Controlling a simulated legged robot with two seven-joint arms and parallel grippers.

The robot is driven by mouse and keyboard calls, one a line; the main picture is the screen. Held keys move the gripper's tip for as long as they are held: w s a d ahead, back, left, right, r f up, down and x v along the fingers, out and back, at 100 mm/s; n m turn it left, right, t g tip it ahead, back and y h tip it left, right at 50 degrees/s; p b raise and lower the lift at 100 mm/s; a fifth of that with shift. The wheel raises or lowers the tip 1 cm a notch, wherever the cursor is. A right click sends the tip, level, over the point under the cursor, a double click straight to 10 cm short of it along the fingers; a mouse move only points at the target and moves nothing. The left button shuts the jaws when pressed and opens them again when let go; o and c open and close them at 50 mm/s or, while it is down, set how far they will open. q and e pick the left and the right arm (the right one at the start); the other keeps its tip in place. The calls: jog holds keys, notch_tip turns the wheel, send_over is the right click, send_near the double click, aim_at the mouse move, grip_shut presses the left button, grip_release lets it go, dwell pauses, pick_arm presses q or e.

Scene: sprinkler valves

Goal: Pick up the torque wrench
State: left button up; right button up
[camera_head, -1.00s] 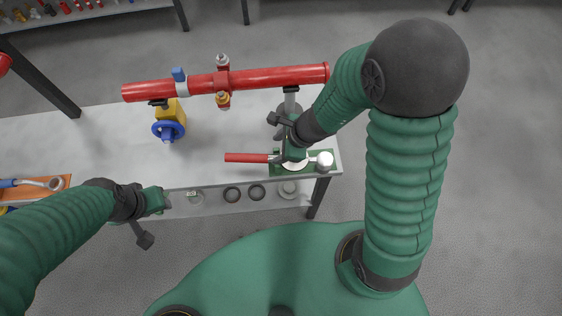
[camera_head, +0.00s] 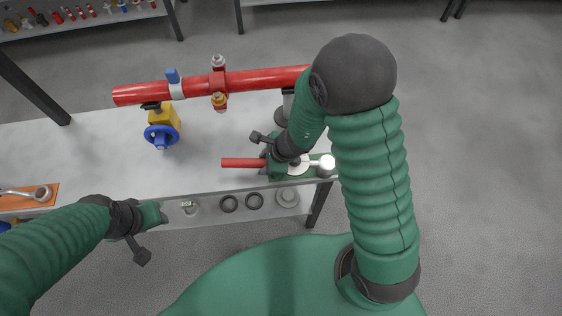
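The torque wrench (camera_head: 243,162) lies across a green mat (camera_head: 313,176) at the front right of the table, its red handle pointing left. A white disc and a round silver knob show at its right end. My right gripper (camera_head: 270,166) is down at the wrench, where the handle meets the rest of it. The hand hides that part, and I cannot tell whether the fingers are closed around it. My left gripper (camera_head: 160,213) is at the table's front edge on the left, away from the wrench, and its opening is unclear.
A red pipe (camera_head: 265,79) with fittings runs across the back of the table (camera_head: 90,150). A yellow valve with a blue wheel (camera_head: 161,136) is below it. A combination wrench (camera_head: 25,192) lies on an orange mat at far left. Rings sit on the lower shelf.

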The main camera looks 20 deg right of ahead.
jog(key=shift+a+r, duration=0.1)
jog(key=shift+a, duration=0.5)
jog(key=c, duration=0.5)
grip_shut()
jog(key=shift+d, duration=0.55)
jog(key=shift+s+a, duration=0.1)
jog(key=shift+a, duration=0.05)
